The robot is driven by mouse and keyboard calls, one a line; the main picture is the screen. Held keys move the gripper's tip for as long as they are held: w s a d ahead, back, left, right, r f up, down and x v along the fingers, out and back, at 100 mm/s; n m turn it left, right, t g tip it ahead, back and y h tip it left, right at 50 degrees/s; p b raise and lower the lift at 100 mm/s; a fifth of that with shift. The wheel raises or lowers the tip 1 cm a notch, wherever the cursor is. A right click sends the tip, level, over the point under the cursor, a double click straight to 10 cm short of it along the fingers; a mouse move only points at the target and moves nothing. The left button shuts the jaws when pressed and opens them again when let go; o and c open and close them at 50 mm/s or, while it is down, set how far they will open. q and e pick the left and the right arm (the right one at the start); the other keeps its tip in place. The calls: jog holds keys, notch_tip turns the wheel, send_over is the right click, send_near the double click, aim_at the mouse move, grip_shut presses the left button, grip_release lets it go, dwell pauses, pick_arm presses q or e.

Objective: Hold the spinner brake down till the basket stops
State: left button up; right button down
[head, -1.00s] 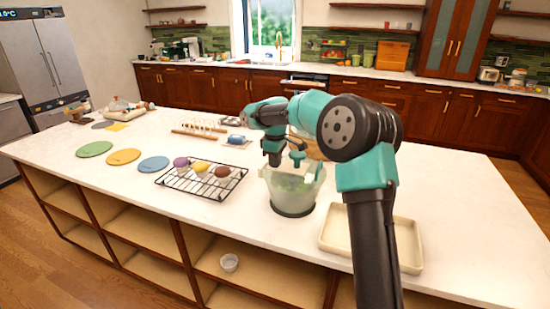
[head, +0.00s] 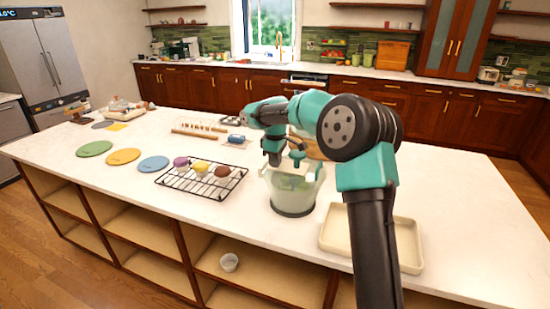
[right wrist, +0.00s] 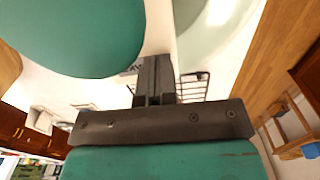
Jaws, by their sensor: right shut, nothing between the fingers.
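The salad spinner (head: 293,207) stands on the white island, a translucent pale green bowl on a dark base with green contents. A teal knob (head: 297,156) stands up from its top. My right gripper (head: 273,159) is shut and empty, pointing down at the left part of the spinner's top, left of the knob. Its closed fingers (right wrist: 154,78) show in the right wrist view, beside a large teal round surface (right wrist: 75,30), with the pale bowl rim (right wrist: 215,35) to the right. I cannot make out the brake, or whether the fingertips touch it. My left gripper is out of view.
A black wire rack (head: 205,183) with purple, yellow and brown-topped cups is left of the spinner. A cream tray (head: 408,262) lies to the right, partly behind my arm. Round coloured mats (head: 123,156) lie farther left. The island's front left edge area is clear.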

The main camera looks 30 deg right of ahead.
jog(key=shift+s+f, duration=0.1)
jog(key=shift+f, duration=0.2)
notch_tip(320, 180, up, 15)
jog(key=shift+f, duration=0.2)
dwell(0.4)
